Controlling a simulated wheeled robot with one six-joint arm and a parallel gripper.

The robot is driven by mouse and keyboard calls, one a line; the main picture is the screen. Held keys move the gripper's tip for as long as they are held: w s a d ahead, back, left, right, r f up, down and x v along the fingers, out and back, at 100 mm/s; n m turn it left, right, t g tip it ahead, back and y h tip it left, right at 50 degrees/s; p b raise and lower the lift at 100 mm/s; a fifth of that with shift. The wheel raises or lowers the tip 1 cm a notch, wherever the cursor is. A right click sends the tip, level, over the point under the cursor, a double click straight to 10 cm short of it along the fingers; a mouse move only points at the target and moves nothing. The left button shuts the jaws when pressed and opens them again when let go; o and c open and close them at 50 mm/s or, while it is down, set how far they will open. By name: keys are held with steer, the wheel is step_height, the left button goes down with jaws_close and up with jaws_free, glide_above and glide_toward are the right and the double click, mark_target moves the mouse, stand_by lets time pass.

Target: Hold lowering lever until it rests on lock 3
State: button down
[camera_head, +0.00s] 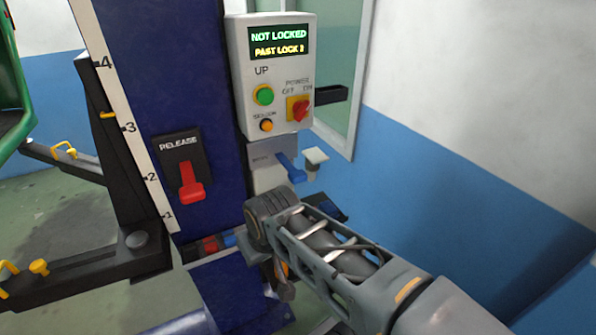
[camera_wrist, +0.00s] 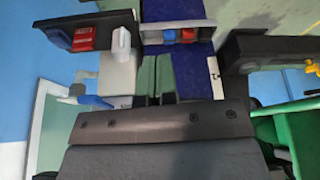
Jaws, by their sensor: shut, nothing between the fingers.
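The blue lowering lever (camera_head: 290,168) sticks out from a grey plate below the control box (camera_head: 272,70) in the head view. The box display (camera_head: 278,42) reads NOT LOCKED and PAST LOCK, with a digit that looks like 2. On the column's white scale (camera_head: 120,110), numbered 1 to 4, a yellow pointer (camera_head: 107,115) on the carriage sits a little above the 3 mark. My gripper's fingers (camera_wrist: 156,66) are shut and empty in the wrist view, in front of the blue column. In the head view my arm is below the lever, apart from it; the fingertips are not clearly visible.
A red release lever (camera_head: 190,182) hangs on the blue column (camera_head: 170,80). The box carries a green UP button (camera_head: 263,95) and a red power switch (camera_head: 299,109). A black lift arm (camera_head: 95,270) extends at lower left. The blue-white wall is at right.

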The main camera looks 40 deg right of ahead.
step_height(320, 180, up, 10)
steer(key=m+g+b, duration=0.1)
steer(key=m, duration=0.1)
glide_above(304, 176)
steer(key=s, duration=0.4)
steer(key=shift+w+f, duration=0.2)
steer(key=shift+w, duration=0.05)
steer(key=shift+a+f, duration=0.1)
steer(key=x, duration=0.9)
steer(key=shift+w+f, duration=0.15)
steer(key=shift+f, duration=0.2)
